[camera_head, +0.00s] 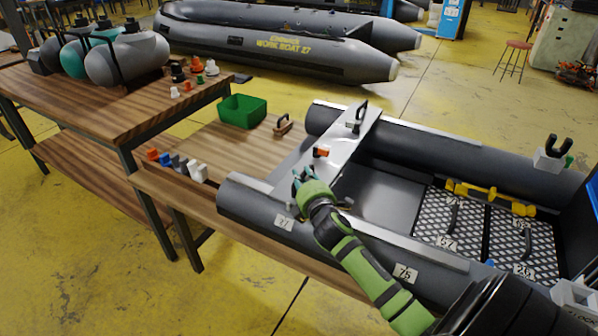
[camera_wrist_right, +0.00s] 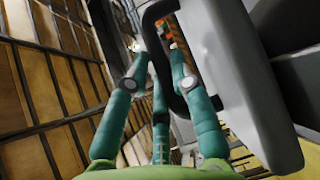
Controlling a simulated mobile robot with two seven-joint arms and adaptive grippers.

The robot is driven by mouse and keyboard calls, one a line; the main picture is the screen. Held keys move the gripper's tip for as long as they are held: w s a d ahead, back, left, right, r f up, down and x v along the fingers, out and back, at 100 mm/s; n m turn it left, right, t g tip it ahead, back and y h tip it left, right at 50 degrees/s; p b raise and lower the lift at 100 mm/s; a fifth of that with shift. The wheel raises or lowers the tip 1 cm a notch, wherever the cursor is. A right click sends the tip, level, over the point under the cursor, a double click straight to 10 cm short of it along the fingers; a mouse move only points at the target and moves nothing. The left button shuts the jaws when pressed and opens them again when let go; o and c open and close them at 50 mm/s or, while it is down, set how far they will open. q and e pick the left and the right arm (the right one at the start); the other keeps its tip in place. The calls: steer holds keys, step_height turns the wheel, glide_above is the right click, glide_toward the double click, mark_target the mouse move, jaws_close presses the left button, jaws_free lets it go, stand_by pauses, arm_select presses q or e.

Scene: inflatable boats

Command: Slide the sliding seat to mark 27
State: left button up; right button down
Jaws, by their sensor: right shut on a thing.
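The sliding seat (camera_head: 338,140) is a light grey board lying across both dark tubes of the small boat (camera_head: 390,235). A dark handle (camera_head: 360,115) stands at its far end. My right gripper (camera_head: 303,180) is at the seat's near end. In the right wrist view its teal fingers (camera_wrist_right: 160,60) are closed about a black handle (camera_wrist_right: 170,90) beside the seat's grey edge (camera_wrist_right: 240,75). A white number plate (camera_head: 285,222) on the near tube sits just below the gripper; its small digits look like 27 or 37. Another plate (camera_head: 405,273) farther right seems to read 75.
A green bin (camera_head: 242,110) and a wooden-handled tool (camera_head: 283,125) lie on the bench left of the boat. Several small coloured fittings (camera_head: 178,163) line the bench's left side. Yellow bars (camera_head: 490,197) cross the boat's right part.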

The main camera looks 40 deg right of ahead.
arm_select(q)
steer(key=shift+s+a, duration=0.3)
arm_select(e)
steer(key=c, duration=1.3)
jaws_free()
arm_select(q)
steer(key=shift+s, duration=0.25)
arm_select(e)
steer(key=v, duration=1.2)
steer(key=shift+a+f, duration=0.1)
steer(key=shift+f, duration=0.05)
